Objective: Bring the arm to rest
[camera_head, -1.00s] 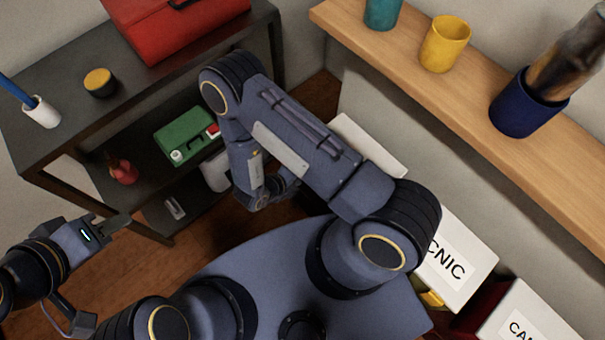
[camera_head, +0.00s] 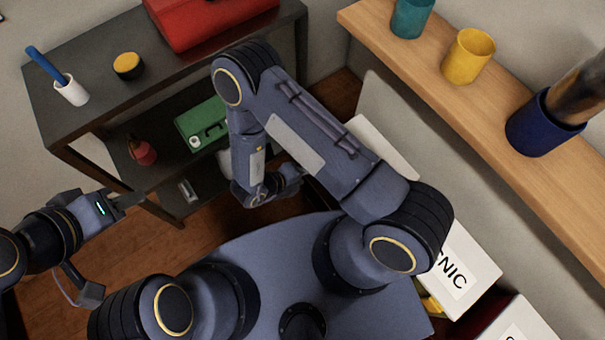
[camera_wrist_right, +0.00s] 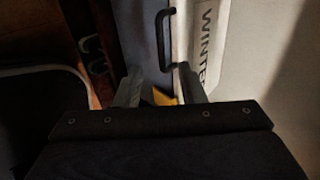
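My left gripper (camera_head: 128,200) is at the lower left of the head view, in front of the dark shelf unit. It holds nothing that I can see, and its finger gap is too small to judge. My right arm is bent, with its elbow high and its forearm hanging down. In the right wrist view my right gripper (camera_wrist_right: 160,84) has its two fingers apart with nothing gripped between them. Beyond the fingers are a white box marked WINTER (camera_wrist_right: 208,45) and a dark handle (camera_wrist_right: 161,40). The right fingertips are mostly hidden in the head view.
The dark shelf unit (camera_head: 95,110) carries a red case (camera_head: 205,22), a white cup (camera_head: 71,90) and a yellow-topped jar (camera_head: 128,66). A green case (camera_head: 202,122) sits lower. A wooden shelf (camera_head: 440,95) and a white box (camera_head: 465,270) flank my right arm.

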